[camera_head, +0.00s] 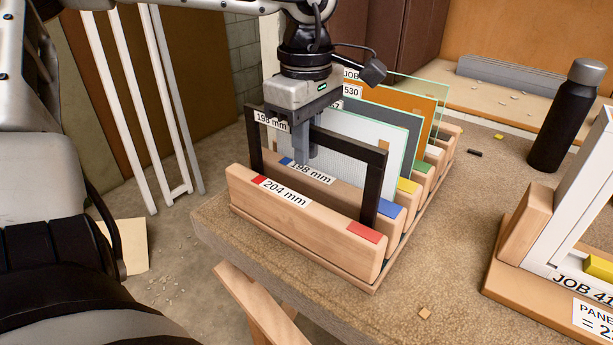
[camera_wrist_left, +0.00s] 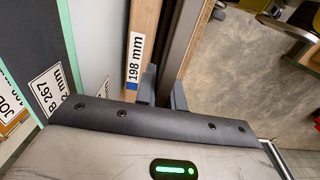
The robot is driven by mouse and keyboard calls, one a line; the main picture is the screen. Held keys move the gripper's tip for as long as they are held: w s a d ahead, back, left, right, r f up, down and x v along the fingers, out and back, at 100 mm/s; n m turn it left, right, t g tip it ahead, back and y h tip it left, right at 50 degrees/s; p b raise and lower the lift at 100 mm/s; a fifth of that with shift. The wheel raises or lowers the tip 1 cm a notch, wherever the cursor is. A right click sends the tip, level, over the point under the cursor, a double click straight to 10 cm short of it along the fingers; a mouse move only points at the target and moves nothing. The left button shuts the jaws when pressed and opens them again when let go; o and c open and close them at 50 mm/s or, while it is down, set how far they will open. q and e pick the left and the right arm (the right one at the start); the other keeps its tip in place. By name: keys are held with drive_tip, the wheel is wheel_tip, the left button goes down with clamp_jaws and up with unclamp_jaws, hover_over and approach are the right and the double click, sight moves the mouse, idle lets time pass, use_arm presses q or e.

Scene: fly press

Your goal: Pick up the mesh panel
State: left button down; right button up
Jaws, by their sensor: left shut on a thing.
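The mesh panel (camera_head: 376,182) is a dark frame with what looks like fine see-through mesh. It stands upright in the front slot of the wooden rack (camera_head: 305,217), between the rails marked 204 mm and 198 mm; its lower edge is hidden by the front rail. My left gripper (camera_head: 305,152) points down from above and is shut on the panel's top bar. In the left wrist view the dark bar (camera_wrist_left: 180,35) runs between the two fingers (camera_wrist_left: 161,88). My right gripper is not in view.
Behind it, the rack holds a white panel (camera_head: 365,122), a grey one, an orange one (camera_head: 410,103) and a clear one. A black bottle (camera_head: 567,117) stands at the back right. A white frame on a wooden base (camera_head: 520,268) stands at the right. The bench's front is mostly clear.

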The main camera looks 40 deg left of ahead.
use_arm(q)
drive_tip(key=shift+r, duration=0.1)
drive_tip(key=shift+r, duration=0.5)
wheel_tip(320, 180, up, 25)
drive_tip(key=p, duration=0.6)
drive_tip(key=shift+f+p, duration=0.15)
drive_tip(key=shift+p, duration=0.15)
